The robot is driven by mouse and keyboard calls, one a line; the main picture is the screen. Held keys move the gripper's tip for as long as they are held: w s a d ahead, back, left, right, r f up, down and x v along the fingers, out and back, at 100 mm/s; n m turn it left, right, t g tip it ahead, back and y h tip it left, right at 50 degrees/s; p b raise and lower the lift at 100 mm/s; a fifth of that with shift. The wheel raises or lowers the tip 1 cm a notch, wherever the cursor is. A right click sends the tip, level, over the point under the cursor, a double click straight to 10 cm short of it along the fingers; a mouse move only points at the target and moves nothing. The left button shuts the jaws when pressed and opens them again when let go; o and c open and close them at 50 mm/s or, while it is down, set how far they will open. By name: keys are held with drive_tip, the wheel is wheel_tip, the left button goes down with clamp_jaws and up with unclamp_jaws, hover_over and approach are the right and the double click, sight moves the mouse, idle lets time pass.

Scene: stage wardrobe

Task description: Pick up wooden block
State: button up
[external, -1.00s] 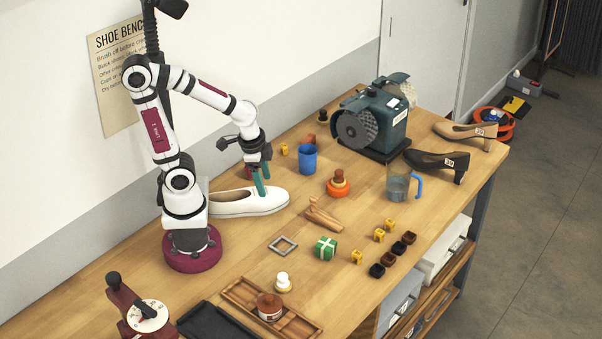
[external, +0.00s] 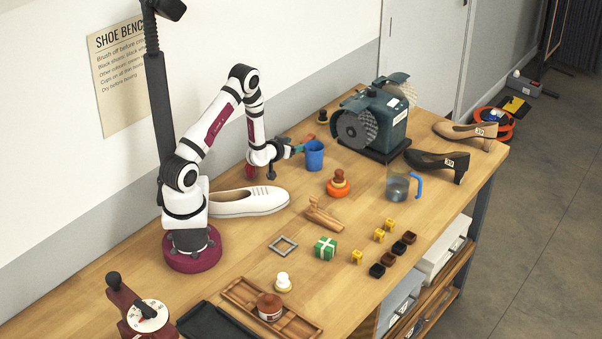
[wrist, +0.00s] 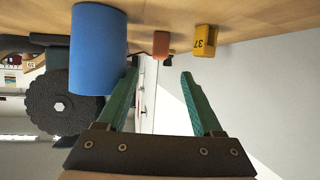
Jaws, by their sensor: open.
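A small reddish-brown block, which looks like the wooden block (wrist: 161,45), lies on the table ahead of my gripper in the wrist view. In the external view a reddish piece of it (external: 308,137) shows behind the blue cup (external: 315,154). My gripper (wrist: 162,75) is open and empty, held low and pointing sideways along the table. The block appears beyond the gap between its green fingertips. The blue cup (wrist: 98,50) is large and close at the left finger; I cannot tell whether they touch.
A yellow block marked 37 (wrist: 205,41) sits beside the reddish-brown block. A green grinder (external: 376,123) stands to the right, its dark wheel (wrist: 60,103) showing in the wrist view. A white shoe (external: 250,201) lies near my arm. An orange-based knob (external: 338,185) stands in front.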

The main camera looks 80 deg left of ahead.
sight(306, 140)
drive_tip(key=x, duration=0.8)
drive_tip(key=shift+w+a+f, duration=0.15)
drive_tip(key=shift+w+a, duration=0.05)
clamp_jaws()
